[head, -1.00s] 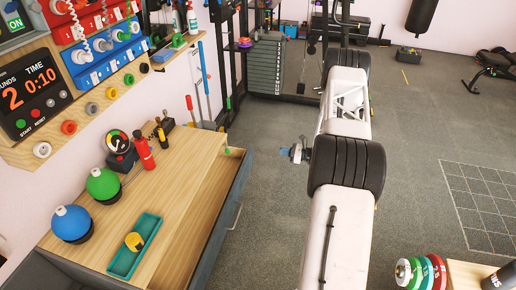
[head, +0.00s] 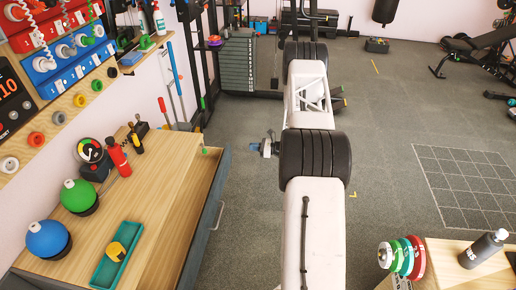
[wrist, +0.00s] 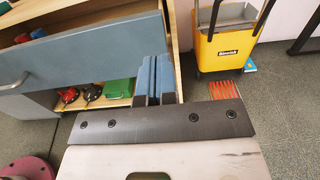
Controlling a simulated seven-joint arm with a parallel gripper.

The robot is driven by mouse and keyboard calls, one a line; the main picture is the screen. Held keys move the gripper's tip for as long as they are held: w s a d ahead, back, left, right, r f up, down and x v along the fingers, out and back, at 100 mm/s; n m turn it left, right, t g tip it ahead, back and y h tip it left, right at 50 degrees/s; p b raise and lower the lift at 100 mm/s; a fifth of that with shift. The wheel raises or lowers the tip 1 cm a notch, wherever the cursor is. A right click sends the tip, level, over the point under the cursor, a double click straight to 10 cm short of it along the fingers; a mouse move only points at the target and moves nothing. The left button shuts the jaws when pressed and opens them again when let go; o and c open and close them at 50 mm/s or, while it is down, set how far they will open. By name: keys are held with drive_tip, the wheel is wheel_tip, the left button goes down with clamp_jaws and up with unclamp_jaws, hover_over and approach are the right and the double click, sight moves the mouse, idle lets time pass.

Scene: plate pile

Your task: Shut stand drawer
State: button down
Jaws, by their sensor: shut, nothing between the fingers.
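The wooden stand (head: 150,190) is at the left of the head view. Its drawer (head: 212,205) has a blue-grey front and stands partly open, with a light wood inside showing beyond the stand's top. The drawer front (wrist: 85,48) fills the upper left of the wrist view, with a metal handle (wrist: 14,83) at its left. My gripper (wrist: 153,75) is shut and empty, its blue fingers side by side near the right end of the drawer front. I cannot tell whether they touch it. In the head view my gripper (head: 257,147) is small, to the right of the drawer's far end.
Green (head: 78,196) and blue (head: 47,239) balls, a teal tray (head: 114,262) and a red bottle (head: 117,156) stand on the stand. A yellow bucket (wrist: 227,47) is right of the stand. A low shelf under the drawer holds a green box (wrist: 118,92).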

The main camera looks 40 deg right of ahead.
drive_tip(key=x, duration=0.9)
drive_tip(key=shift+w+a, duration=0.25)
drive_tip(key=shift+a, duration=0.05)
drive_tip(key=x, duration=1.2)
drive_tip(key=shift+w+f, duration=0.1)
drive_tip(key=v, duration=1.4)
